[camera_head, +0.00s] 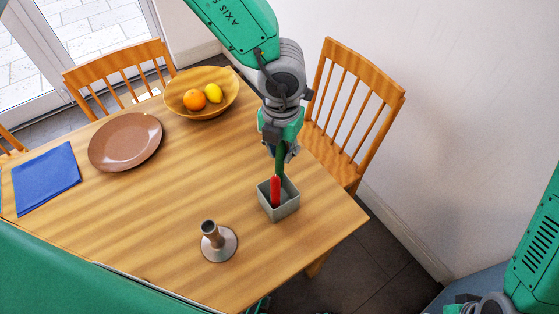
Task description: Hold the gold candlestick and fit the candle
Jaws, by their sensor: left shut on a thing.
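A candlestick (218,245) stands upright on the wooden table near its front edge. It has a round, silvery-grey base and a brownish stem, not a clear gold, and its top looks empty. A red candle (275,191) stands upright in a small grey-green square box (285,210) to the right of and behind the candlestick. My left gripper (278,172) points down over the box and is shut on the candle's upper part; its fingers partly hide the candle.
A wooden bowl (226,102) with an orange (194,99) and a lemon (213,93), a brown plate (125,158) and a blue cloth (46,178) lie farther back and left. Chairs stand around the table (205,180). The tabletop between plate and candlestick is clear.

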